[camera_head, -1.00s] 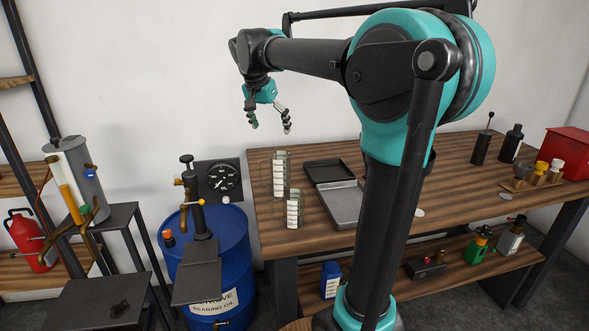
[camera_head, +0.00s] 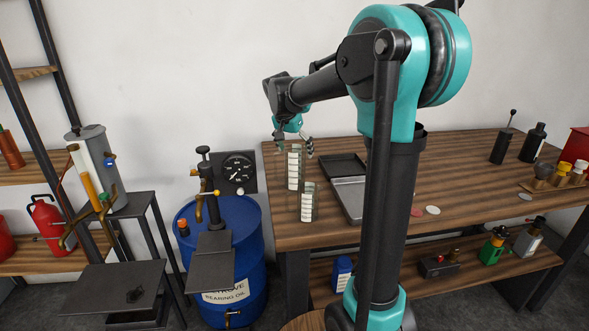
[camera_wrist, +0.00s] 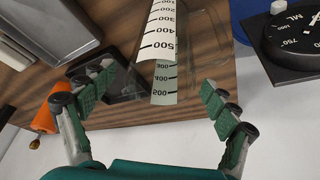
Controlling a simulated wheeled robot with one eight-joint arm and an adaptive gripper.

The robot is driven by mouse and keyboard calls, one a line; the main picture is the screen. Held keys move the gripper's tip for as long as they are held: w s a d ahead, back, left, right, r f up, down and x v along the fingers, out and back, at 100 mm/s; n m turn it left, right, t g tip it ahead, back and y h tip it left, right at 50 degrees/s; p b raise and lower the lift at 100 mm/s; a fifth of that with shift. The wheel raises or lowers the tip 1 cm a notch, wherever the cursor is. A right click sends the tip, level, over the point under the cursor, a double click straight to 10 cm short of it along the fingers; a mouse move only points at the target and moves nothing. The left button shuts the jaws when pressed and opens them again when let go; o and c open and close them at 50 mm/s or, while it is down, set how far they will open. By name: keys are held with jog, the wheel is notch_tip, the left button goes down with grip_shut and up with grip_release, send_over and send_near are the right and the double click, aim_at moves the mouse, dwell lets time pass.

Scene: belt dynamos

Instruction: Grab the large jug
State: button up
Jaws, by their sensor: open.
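Two clear jugs with white measuring scales stand at the left end of the wooden bench. The rear one, which looks larger (camera_head: 293,171), is directly below my gripper (camera_head: 294,146). The smaller-looking jug (camera_head: 309,203) stands in front and slightly right. In the wrist view, my gripper (camera_wrist: 157,86) is open and empty, its green-padded fingers apart on either side of a clear jug with a numbered scale (camera_wrist: 161,45). The jug's top lies between or just beyond the fingertips; I cannot tell whether they touch it.
A black tray (camera_head: 341,165) and a grey tray (camera_head: 350,199) lie right of the jugs. A blue oil drum (camera_head: 258,240) with a hand pump and a round gauge (camera_head: 238,168) stand left of the bench (camera_head: 460,185). The bench's middle is mostly clear.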

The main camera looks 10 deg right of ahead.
jog(key=shift+x, duration=1.85)
jog(key=shift+a, duration=0.1)
jog(key=c, duration=1.5)
